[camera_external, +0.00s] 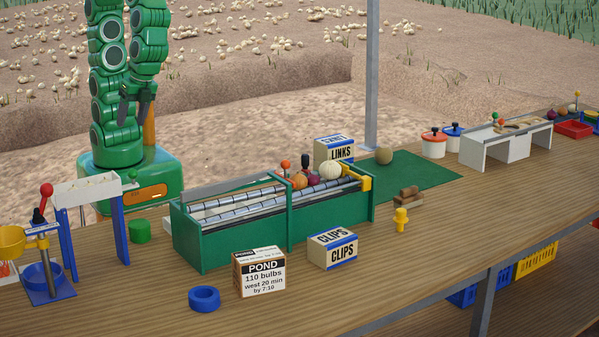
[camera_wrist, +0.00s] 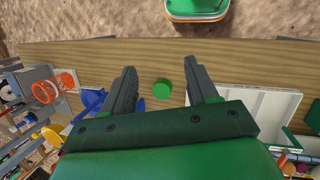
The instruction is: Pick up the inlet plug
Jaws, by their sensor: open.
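No part is labelled as the inlet plug, so I cannot tell for certain which it is. A short green cylinder (camera_external: 139,231) stands on the wooden bench, right of the blue-legged stand. It also shows as a green disc (camera_wrist: 162,89) between my fingers in the wrist view. A yellow knobbed piece (camera_external: 401,220) stands on the bench in front of some brown blocks. My gripper (camera_external: 133,118) is open and empty, raised well above the back-left of the bench. Its two dark fingers are spread apart in the wrist view (camera_wrist: 160,66).
A green roller frame (camera_external: 240,240) fills the bench's middle. The blue-legged stand (camera_external: 120,228) is left of the green cylinder. A blue ring (camera_external: 204,297), the POND box (camera_external: 259,275) and a CLIPS box (camera_external: 333,250) lie in front. Bench around the cylinder is partly clear.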

